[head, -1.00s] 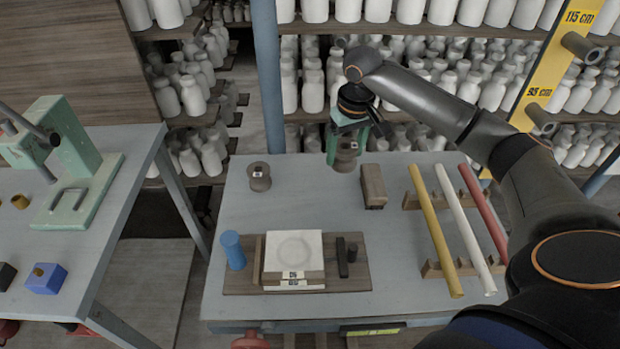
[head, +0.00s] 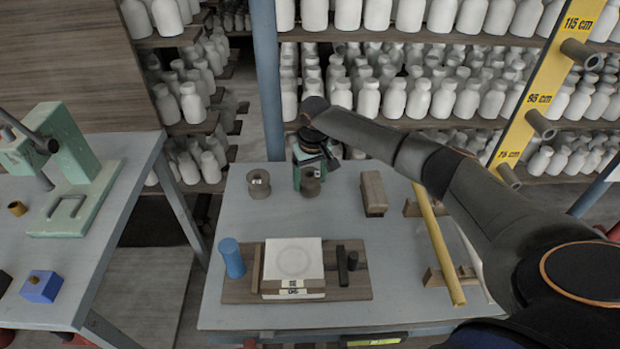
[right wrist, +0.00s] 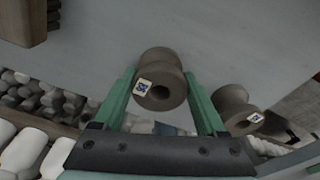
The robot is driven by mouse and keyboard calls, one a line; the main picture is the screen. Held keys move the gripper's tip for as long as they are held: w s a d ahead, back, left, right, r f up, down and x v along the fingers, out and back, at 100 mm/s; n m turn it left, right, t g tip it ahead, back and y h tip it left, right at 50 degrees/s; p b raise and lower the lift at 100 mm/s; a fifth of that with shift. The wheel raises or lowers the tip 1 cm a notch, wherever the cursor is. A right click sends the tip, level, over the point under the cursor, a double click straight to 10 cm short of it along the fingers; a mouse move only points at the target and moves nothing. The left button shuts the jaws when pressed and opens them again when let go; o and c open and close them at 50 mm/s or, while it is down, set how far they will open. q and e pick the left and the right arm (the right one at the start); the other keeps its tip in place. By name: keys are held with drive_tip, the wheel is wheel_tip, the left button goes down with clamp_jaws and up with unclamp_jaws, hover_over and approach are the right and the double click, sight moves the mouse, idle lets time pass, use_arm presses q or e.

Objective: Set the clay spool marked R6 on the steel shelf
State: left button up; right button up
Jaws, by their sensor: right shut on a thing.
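My right gripper (head: 309,172) has its green fingers shut on a dark brown clay spool (head: 310,184), over the back part of the grey table. In the right wrist view, the held spool (right wrist: 161,82) sits between the fingertips and carries a small white tag with a blue mark. I cannot tell whether it touches the table. A second, similar spool (head: 259,185) stands on the table just left of the held one; in the right wrist view it shows right of the fingers (right wrist: 233,108). Neither tag is legible, so I cannot tell which is R6. My left gripper is not in view.
The grey table (head: 225,225) also carries a wooden block (head: 373,193), a board with a white slab (head: 295,258), a blue cylinder (head: 232,258) and a yellow rod (head: 440,245). Racks of white bottles stand behind. A green press (head: 75,185) stands on the left table.

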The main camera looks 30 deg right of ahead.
sight(312, 178)
drive_tip(key=o, duration=1.6)
drive_tip(key=r, duration=0.4)
drive_tip(key=s+r, duration=0.1)
drive_tip(key=r, duration=0.3)
drive_tip(key=r+p, duration=0.1)
drive_tip(key=r, duration=0.3)
drive_tip(key=shift+s+a, duration=0.1)
drive_tip(key=shift+s, duration=0.1)
